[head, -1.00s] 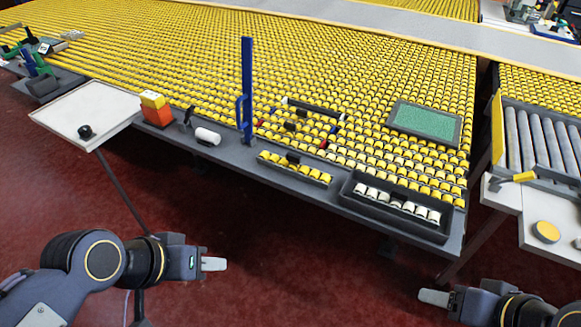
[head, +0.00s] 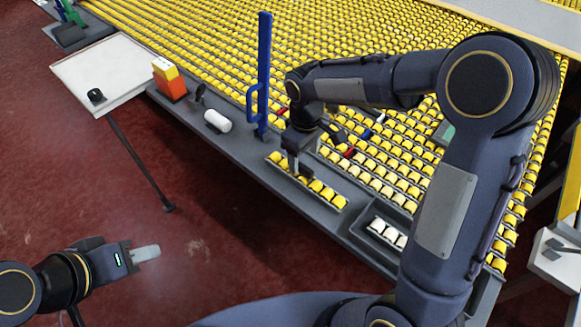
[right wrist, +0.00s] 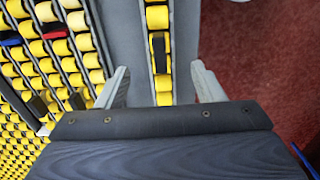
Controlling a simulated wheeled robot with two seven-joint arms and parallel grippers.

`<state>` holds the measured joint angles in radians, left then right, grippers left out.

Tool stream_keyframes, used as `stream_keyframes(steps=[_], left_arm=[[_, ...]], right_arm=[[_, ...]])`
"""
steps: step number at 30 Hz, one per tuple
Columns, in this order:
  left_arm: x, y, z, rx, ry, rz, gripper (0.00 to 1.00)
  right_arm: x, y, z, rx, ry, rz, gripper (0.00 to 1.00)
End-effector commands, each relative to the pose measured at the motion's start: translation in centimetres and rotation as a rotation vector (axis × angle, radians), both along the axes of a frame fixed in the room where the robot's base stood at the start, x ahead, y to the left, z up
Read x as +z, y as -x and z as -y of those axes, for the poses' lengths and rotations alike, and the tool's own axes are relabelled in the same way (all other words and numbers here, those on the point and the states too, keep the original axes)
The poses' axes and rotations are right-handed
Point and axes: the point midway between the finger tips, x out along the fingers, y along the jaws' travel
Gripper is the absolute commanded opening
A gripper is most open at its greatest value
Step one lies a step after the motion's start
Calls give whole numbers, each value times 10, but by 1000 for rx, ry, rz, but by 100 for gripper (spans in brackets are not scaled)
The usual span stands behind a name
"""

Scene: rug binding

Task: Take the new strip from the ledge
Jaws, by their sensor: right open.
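The new strip (head: 327,193), a narrow grey rail of yellow rollers with a dark grip at its middle, lies on the grey ledge (head: 235,148) along the conveyor's front edge. My right gripper (head: 295,165) is over the strip's middle, pointing down, and hides the dark grip there. In the right wrist view my right gripper (right wrist: 161,86) is open, one finger on each side of the strip (right wrist: 158,18), with the dark grip just ahead. Neither finger clearly touches it. My left gripper (head: 145,253) is away over the red floor, its jaw gap not clear.
A black tray of white rollers (head: 387,231) is right of the strip, partly behind my right arm. A white side table (head: 112,75) is further left.

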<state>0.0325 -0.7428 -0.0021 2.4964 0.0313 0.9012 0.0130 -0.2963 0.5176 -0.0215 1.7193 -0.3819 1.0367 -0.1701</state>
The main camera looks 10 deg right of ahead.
Motion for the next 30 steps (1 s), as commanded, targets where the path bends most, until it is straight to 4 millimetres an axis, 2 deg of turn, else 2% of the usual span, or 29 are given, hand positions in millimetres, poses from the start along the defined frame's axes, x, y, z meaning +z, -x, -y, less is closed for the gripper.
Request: stream_keyframes(steps=[8,15,19,25,26,30], left_arm=[[2,0,0,0,0,0,36],[5,0,0,0,0,0,36],[6,0,0,0,0,0,36],[5,0,0,0,0,0,36],[5,0,0,0,0,0,36],[5,0,0,0,0,0,36]], right_arm=[[-31,2,1,-1,2,-5,62],[-66,4,3,-2,1,-4,62],[-75,4,3,-2,-1,-2,62],[-75,4,3,-2,-1,-1,62],[-75,4,3,-2,-1,-1,60],[-75,4,3,-2,-1,-1,42]])
